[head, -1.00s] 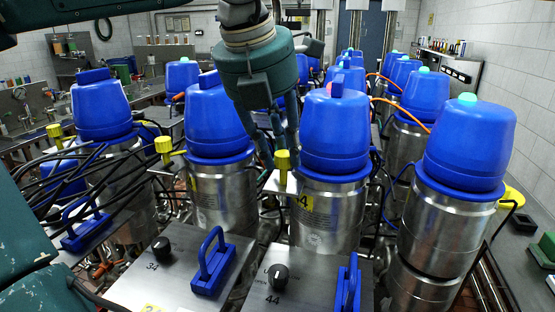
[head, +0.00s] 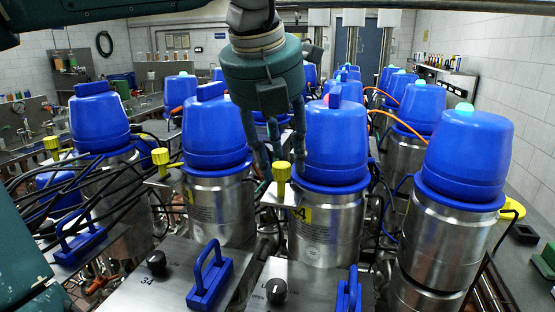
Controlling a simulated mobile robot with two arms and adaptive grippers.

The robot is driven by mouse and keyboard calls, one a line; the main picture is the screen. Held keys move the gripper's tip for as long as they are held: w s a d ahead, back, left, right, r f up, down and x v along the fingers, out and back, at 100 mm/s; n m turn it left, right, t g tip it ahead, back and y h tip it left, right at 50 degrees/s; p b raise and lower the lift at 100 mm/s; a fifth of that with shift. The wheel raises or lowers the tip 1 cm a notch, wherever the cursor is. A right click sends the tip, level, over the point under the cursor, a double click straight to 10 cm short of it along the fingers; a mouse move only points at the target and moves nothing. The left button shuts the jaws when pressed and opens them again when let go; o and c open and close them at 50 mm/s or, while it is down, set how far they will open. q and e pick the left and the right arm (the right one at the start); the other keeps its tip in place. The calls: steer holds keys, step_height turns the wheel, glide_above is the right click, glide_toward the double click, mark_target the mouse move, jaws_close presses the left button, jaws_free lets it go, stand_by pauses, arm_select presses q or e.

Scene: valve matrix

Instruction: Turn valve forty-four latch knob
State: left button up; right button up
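The valve forty-four latch knob (head: 276,290) is a round black knob with a light pointer mark. It sits on a grey metal plate (head: 255,292) at the bottom centre, where the label "44" is now cut off by the frame edge. My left gripper (head: 281,168) hangs from the top centre with its fingers pointing down. My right gripper is not in view.
Blue-capped steel valve heads (head: 335,140) stand in rows around my gripper. A similar black knob (head: 156,262) marked 34 is at the left. A blue handle (head: 209,277) stands between the knobs, another (head: 348,294) right of knob forty-four. Black cables run at left.

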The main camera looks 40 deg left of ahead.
arm_select(q)
steer(key=shift+w+f, duration=0.1)
steer(key=shift+f, duration=0.1)
steer(key=shift+r, duration=0.1)
steer(key=v, duration=1.2)
steer(key=shift+w+d, duration=0.1)
